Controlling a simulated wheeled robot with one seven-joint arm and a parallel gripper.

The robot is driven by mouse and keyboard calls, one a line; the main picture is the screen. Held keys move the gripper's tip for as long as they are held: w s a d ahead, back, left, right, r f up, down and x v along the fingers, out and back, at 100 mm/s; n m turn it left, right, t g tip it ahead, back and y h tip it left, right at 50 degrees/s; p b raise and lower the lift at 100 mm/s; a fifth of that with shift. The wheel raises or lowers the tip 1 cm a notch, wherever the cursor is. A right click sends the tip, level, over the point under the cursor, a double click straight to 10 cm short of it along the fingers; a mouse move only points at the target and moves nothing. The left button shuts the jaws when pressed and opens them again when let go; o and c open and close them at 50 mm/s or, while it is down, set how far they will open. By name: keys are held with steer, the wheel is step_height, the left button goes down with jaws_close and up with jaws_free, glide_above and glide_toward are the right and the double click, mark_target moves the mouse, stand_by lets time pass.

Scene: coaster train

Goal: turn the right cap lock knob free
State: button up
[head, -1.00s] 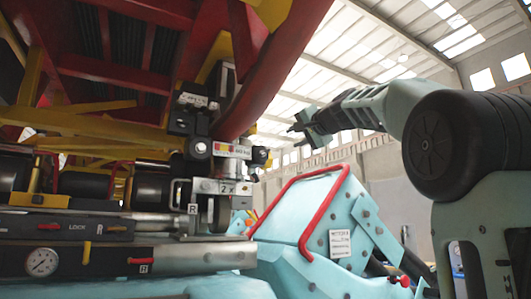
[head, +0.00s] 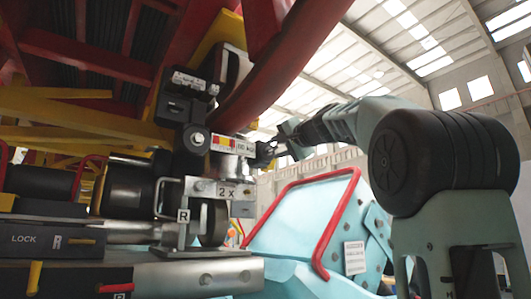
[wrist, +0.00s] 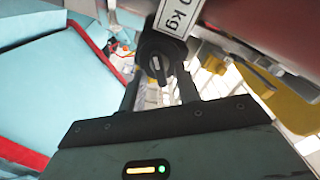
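The right cap lock knob (wrist: 157,60) is a black round knob with a raised grip bar, in the upper middle of the wrist view. It sits below a white plate marked "kg" (wrist: 178,15). In the head view a dark knob (head: 263,154) shows small at the right end of the coloured kg plate (head: 232,145), partly hidden by my gripper. My gripper (wrist: 158,84) is open, its two fingers apart on either side of the knob's grip bar. It also shows in the head view (head: 277,147). I cannot tell whether a finger touches the knob.
A pale blue housing with a red tubular rail (head: 322,220) stands below my arm. A red curved beam (head: 290,75) passes above the knob.

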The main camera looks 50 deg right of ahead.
steer(key=shift+w+d, duration=0.1)
steer(key=shift+w, duration=0.3)
jaws_close()
steer(key=shift+n+b, duration=0.3)
steer(key=shift+b, duration=0.05)
steer(key=shift+f+n+b, duration=0.1)
steer(key=shift+n+b, duration=0.4)
steer(key=n+b, duration=0.2)
steer(key=n, duration=0.1)
steer(key=shift+n, duration=0.3)
steer(key=n+b, duration=0.2)
steer(key=n, duration=0.4)
steer(key=shift+a, duration=0.2)
steer(key=shift+r+n, duration=0.2)
steer(key=shift+n, duration=0.1)
